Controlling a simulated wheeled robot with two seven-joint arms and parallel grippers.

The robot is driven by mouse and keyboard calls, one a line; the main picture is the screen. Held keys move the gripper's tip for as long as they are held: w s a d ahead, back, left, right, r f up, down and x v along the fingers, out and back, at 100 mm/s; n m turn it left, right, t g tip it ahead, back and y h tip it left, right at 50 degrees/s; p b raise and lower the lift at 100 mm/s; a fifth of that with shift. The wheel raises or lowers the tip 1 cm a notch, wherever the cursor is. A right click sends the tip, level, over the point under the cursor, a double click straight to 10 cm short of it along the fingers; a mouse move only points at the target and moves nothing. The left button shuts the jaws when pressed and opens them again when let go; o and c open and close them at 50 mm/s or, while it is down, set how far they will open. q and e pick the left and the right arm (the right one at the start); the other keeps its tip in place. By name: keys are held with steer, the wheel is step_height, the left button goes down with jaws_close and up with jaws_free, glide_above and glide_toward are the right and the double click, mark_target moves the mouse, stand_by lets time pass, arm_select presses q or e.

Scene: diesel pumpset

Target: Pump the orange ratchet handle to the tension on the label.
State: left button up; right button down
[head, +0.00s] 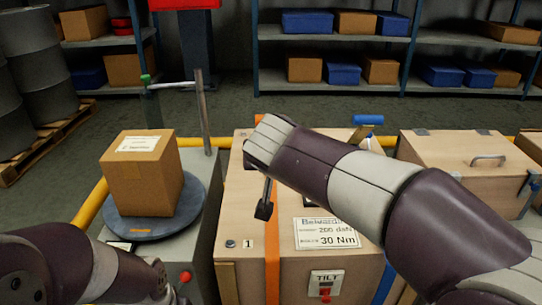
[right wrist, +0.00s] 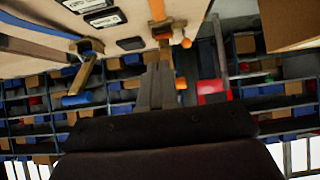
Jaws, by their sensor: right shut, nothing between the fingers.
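A wooden crate (head: 232,215) has an orange strap (head: 272,262) down its front. Its white label (head: 326,233) shows 200 daN and 30 Nm. My right arm reaches over the crate and hides the strap's upper part. Which of these is the ratchet handle I cannot tell; contact is unclear. My left arm is at lower left, its fingers not visible.
A cardboard box (head: 141,180) stands on a round turntable (head: 150,228) at left, with a grey post beside it. A blue handle (head: 367,120) is on the crate's far side, and a TILT indicator (head: 326,282) on its front. Another crate (head: 455,150) stands at right.

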steer(key=shift+v, duration=1.7)
steer(key=shift+f, duration=0.1)
steer(key=shift+s+f, duration=0.1)
